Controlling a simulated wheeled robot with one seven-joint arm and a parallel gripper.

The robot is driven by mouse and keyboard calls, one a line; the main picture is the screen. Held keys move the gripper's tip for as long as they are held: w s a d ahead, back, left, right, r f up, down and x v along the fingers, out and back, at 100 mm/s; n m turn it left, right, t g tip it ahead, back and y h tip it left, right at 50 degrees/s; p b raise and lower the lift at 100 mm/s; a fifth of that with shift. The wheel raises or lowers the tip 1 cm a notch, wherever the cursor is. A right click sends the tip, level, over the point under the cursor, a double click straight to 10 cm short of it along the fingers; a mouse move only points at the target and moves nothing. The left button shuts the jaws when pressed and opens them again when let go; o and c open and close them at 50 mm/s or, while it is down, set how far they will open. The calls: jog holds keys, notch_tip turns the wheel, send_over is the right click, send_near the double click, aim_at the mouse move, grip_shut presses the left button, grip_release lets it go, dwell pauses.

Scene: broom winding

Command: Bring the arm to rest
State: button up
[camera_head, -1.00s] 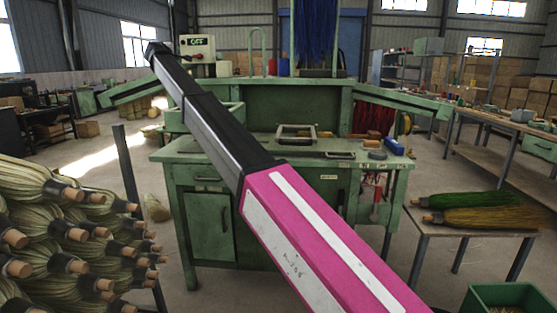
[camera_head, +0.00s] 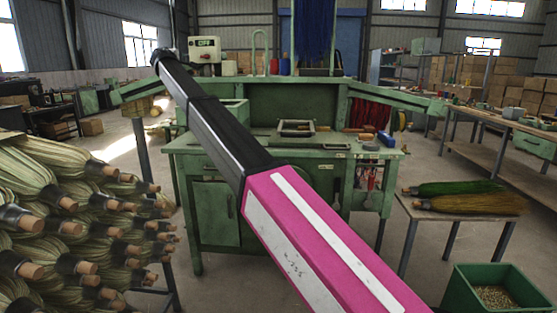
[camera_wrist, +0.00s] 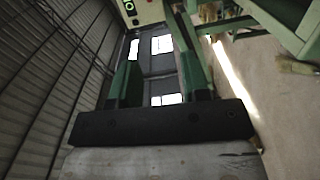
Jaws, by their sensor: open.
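My arm, with a pink link (camera_head: 318,240) and a black link (camera_head: 215,125), crosses the head view from the lower right to the upper left. Its far end stands in front of the left side of the green workbench. My gripper (camera_wrist: 155,48) shows only in the wrist view. Its two green fingers stand wide apart from a black bar (camera_wrist: 165,122), with nothing between them but the distant wall and windows. The gripper is hidden or too unclear to pick out in the head view.
The green workbench (camera_head: 215,218) stands ahead, with a switch box marked OFF (camera_head: 207,47) on it. Stacked brooms (camera_head: 75,225) fill the left. Two brooms lie on a side table (camera_head: 440,215) at right, near a green bin (camera_head: 497,272). Bare floor lies between.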

jog(key=d+f+m+g+h, duration=0.1)
jog(key=d+f+m+g, duration=0.1)
jog(key=d+f, duration=0.9)
jog(key=d+f+m+g+h, duration=0.1)
jog(key=d+f+g, duration=0.1)
jog(key=d+f, duration=0.9)
jog(key=s+d+f+m+g, duration=0.2)
jog(key=s+d+f, duration=0.3)
jog(key=d+f, duration=0.6)
jog(key=s+d+f+m+g, duration=0.2)
jog(key=s+d+f+g, duration=0.3)
jog(key=f, duration=0.9)
jog(key=s+d+f+m, duration=0.3)
jog(key=s+d+f, duration=0.5)
jog(key=d+f, duration=0.3)
jog(key=s+d+f+m+g+y, duration=0.1)
jog(key=s+d+f, duration=0.3)
jog(key=s, duration=0.6)
jog(key=s+d+f+m+g+y, duration=0.1)
jog(key=s+d+f+m+g, duration=0.2)
jog(key=s, duration=0.7)
jog(key=s+d+f+m+g+y, duration=0.1)
jog(key=s+d+f+m+g, duration=0.1)
jog(key=s+d+f, duration=0.5)
jog(key=s+f, duration=0.2)
jog(key=s, duration=0.2)
jog(key=shift+d+g+y, duration=0.25)
jog(key=shift+g+y, duration=0.05)
